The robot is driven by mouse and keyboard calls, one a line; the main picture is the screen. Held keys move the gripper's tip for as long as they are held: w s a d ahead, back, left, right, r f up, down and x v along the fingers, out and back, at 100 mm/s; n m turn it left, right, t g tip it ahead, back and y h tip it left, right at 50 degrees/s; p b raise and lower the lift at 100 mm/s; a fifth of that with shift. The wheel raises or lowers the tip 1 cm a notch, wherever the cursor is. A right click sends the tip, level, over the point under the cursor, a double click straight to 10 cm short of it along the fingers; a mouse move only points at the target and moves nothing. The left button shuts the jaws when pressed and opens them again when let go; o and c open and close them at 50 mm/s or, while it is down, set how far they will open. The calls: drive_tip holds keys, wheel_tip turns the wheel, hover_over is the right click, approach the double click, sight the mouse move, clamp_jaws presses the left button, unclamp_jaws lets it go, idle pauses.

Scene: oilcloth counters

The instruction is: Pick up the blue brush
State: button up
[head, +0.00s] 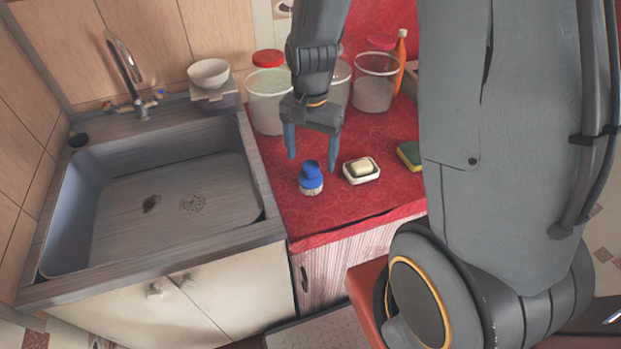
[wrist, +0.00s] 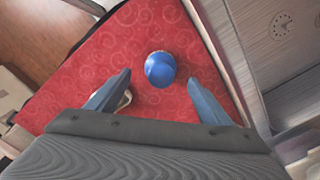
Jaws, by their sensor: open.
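The blue brush (head: 311,178) stands upright on the red oilcloth, with its blue knob on top and pale bristles below. It also shows from above in the wrist view as a round blue top (wrist: 160,69), ahead of and between the fingers. My gripper (head: 311,160) is open and empty above the counter. Its two blue fingers are spread apart, and in the wrist view the gripper (wrist: 157,98) has no brush between its pads. The brush looks apart from both fingers.
A white soap dish (head: 374,177) with a soap bar sits right of the brush, partly hidden by a finger in the wrist view. A sponge (head: 409,154) lies farther right. Clear jars (head: 268,112) stand behind. The sink (head: 60,225) is at left.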

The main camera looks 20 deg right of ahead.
sight(311, 175)
drive_tip(key=shift+w+f+p, duration=0.1)
drive_tip(key=shift+f+p, duration=0.95)
drive_tip(key=shift+f, duration=2.85)
drive_tip(key=c, duration=1.2)
drive_tip(key=shift+c, duration=0.2)
drive_tip(key=shift+r, duration=0.1)
wheel_tip(311, 175, up, 10)
drive_tip(key=shift+f+b, duration=0.1)
drive_tip(key=shift+b, duration=0.8)
